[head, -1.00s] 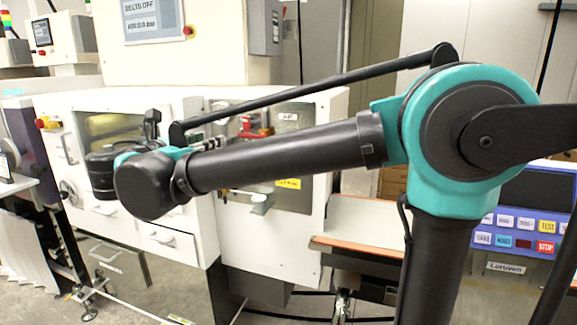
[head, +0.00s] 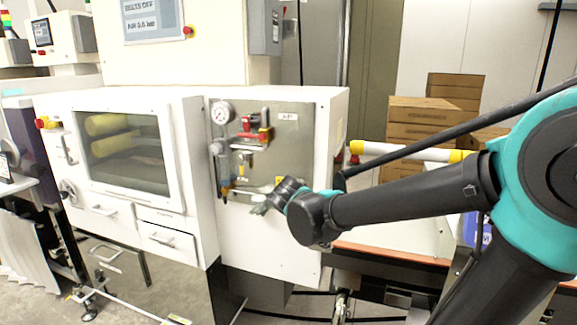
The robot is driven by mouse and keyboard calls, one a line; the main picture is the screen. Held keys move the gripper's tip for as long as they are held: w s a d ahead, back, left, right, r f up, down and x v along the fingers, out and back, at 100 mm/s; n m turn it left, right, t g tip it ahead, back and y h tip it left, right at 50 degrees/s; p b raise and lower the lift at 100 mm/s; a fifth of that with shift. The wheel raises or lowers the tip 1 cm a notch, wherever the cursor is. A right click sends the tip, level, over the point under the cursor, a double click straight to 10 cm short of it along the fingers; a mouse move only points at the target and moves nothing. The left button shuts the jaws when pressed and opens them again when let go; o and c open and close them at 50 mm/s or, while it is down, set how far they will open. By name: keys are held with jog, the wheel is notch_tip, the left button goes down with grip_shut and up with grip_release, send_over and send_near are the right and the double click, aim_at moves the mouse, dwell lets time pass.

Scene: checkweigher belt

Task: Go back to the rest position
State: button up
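My arm reaches in from the right in the head view, black with teal joints. Its end, with my gripper (head: 262,208), is small and partly hidden by the wrist, in front of the lower part of the grey valve panel (head: 277,150). The fingers are too small to tell whether they are open or shut, and I see nothing held. I cannot tell whether the gripper touches the panel.
A white machine cabinet (head: 190,205) with a window and drawers stands at left. The panel carries a gauge (head: 221,113) and a red valve (head: 250,130). A conveyor with a yellow-ended roller (head: 410,152) lies behind my arm; cardboard boxes (head: 425,115) are stacked beyond.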

jog(key=s+d+f+m+g+y, duration=0.1)
jog(key=s+d+f+m+y, duration=0.1)
jog(key=s+d+f+m, duration=0.2)
jog(key=s+d+f+m+g+y, duration=0.1)
jog(key=s+d+f+m+y, duration=0.2)
jog(key=s+f+m, duration=0.6)
jog(key=shift+d+f+m+y, duration=0.3)
jog(key=shift+d+f+m, duration=0.2)
jog(key=shift+f+m, duration=0.55)
